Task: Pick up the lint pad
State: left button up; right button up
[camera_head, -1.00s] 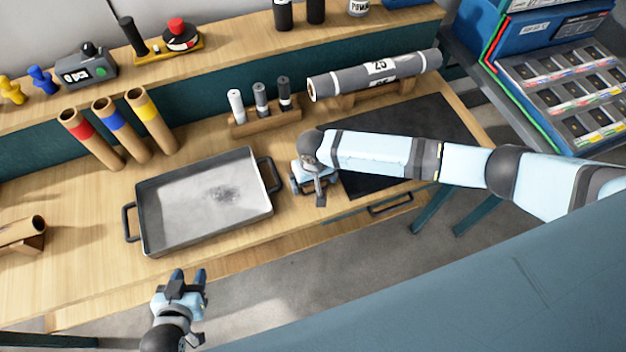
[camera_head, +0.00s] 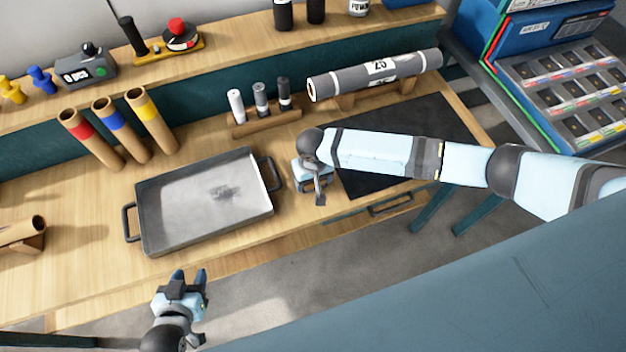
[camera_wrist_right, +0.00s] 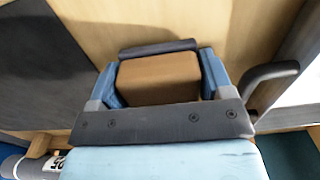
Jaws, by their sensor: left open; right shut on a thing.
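The lint pad (camera_wrist_right: 160,80) shows in the right wrist view as a brown block with a dark strip along its far edge. My right gripper (camera_head: 315,186) is shut on it, with one blue finger against each side. In the head view the pad is mostly hidden under my right wrist, over the table just right of the metal tray. I cannot tell whether the pad still touches the table. My left gripper (camera_head: 188,276) is open and empty, in front of the table's near edge.
The metal tray (camera_head: 160,247) lies left of my right gripper, its handle close by. A dark mat (camera_head: 440,125) is to the right. A wooden holder with small rolls (camera_head: 262,124) and a large grey roll (camera_head: 350,80) stand behind. Cardboard tubes (camera_head: 105,125) stand at the back left.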

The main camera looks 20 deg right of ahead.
notch_tip(320, 180, up, 19)
jog(key=shift+b, duration=0.4)
